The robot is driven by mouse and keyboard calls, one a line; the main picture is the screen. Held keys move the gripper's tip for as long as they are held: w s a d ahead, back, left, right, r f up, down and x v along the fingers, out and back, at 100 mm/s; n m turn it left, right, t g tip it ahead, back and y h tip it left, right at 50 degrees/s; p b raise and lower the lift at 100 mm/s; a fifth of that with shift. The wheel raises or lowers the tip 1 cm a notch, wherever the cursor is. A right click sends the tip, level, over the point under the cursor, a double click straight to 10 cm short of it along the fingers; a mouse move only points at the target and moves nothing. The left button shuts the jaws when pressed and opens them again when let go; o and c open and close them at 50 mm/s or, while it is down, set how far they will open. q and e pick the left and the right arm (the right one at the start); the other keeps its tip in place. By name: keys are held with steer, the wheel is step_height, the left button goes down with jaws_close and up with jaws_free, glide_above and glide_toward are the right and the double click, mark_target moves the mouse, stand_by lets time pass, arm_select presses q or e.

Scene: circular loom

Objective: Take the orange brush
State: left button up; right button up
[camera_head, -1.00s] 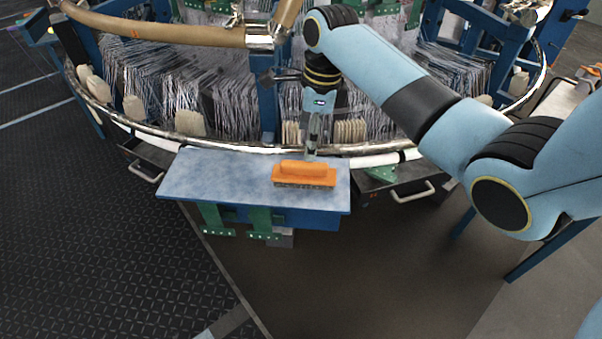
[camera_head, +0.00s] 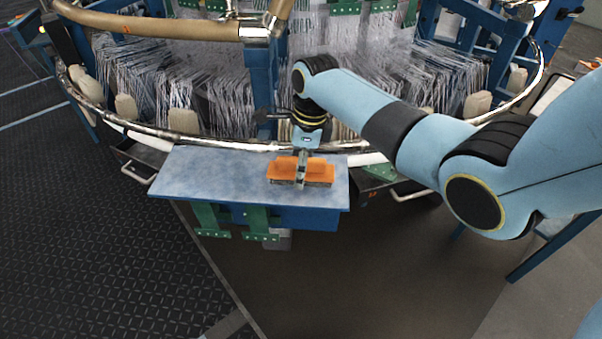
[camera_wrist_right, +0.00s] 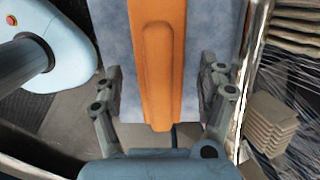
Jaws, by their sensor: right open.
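The orange brush (camera_head: 283,170) lies on the grey-blue platform (camera_head: 205,176) in front of the loom, near its right end. My right gripper (camera_head: 300,176) is over the brush from above, its fingers crossing the brush's middle in the head view. In the right wrist view the brush (camera_wrist_right: 157,60) runs lengthwise between the two open fingers of my right gripper (camera_wrist_right: 165,85), with a gap on each side. The platform (camera_wrist_right: 205,30) shows beneath it. My left gripper is not in view.
The loom's curved metal rim (camera_head: 225,146) runs just behind the platform, with dense threads (camera_head: 150,75) beyond it. Green brackets (camera_head: 258,222) hang below the platform's front edge. The left part of the platform is clear.

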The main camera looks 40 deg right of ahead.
steer(key=shift+c, duration=0.4)
steer(key=c, duration=1.3)
steer(key=shift+r, duration=0.15)
